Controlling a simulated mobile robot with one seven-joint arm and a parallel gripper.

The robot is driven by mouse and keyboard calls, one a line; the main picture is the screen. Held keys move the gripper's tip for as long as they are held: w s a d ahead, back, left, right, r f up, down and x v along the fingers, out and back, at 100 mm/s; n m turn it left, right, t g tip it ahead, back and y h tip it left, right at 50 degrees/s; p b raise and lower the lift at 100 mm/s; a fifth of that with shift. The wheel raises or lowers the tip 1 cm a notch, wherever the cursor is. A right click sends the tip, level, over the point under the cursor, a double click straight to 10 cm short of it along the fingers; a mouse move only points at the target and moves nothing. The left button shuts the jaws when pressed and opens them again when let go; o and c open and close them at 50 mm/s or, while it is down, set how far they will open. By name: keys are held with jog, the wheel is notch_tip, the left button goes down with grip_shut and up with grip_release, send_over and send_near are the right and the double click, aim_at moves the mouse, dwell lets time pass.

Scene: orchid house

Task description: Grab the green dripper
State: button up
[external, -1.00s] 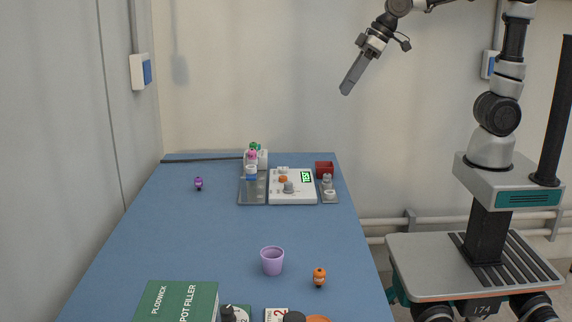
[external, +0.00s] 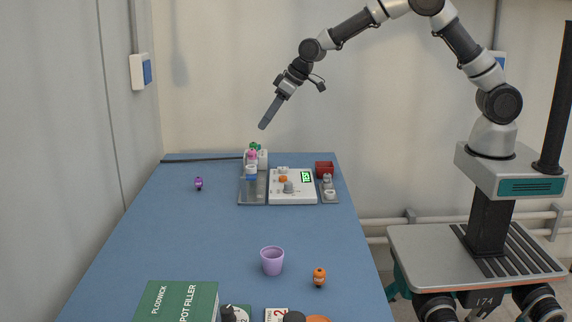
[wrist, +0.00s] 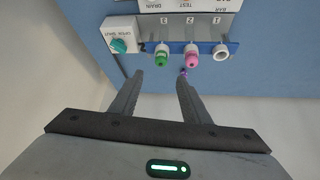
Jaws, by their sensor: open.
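The green dripper (wrist: 162,60) sits in the rack in the wrist view, just beyond my fingertips and close to their middle line. Its green end points toward me. A small green patch (external: 254,146) shows at the far end of the table in the external view, but I cannot tell the dripper from the teal knob there. My gripper (wrist: 160,80) is open, with nothing between its fingers. In the external view my gripper (external: 266,124) hangs in the air above the far end of the table, tilted down to the left.
A pink dripper (wrist: 192,59) and a white fitting (wrist: 220,53) stand beside the green one. A white box with a teal knob (wrist: 119,46) is on its other side. A purple figure (external: 199,183), a lilac cup (external: 272,262) and an orange figure (external: 319,277) stand on the table.

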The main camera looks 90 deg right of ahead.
aim_at(254, 143)
jog(key=shift+s+x, duration=0.15)
jog(key=shift+x, duration=2)
jog(key=shift+s+x, duration=0.15)
jog(key=shift+x, duration=2.05)
jog(key=shift+a+f, duration=0.1)
jog(key=shift+f, duration=0.05)
grip_shut()
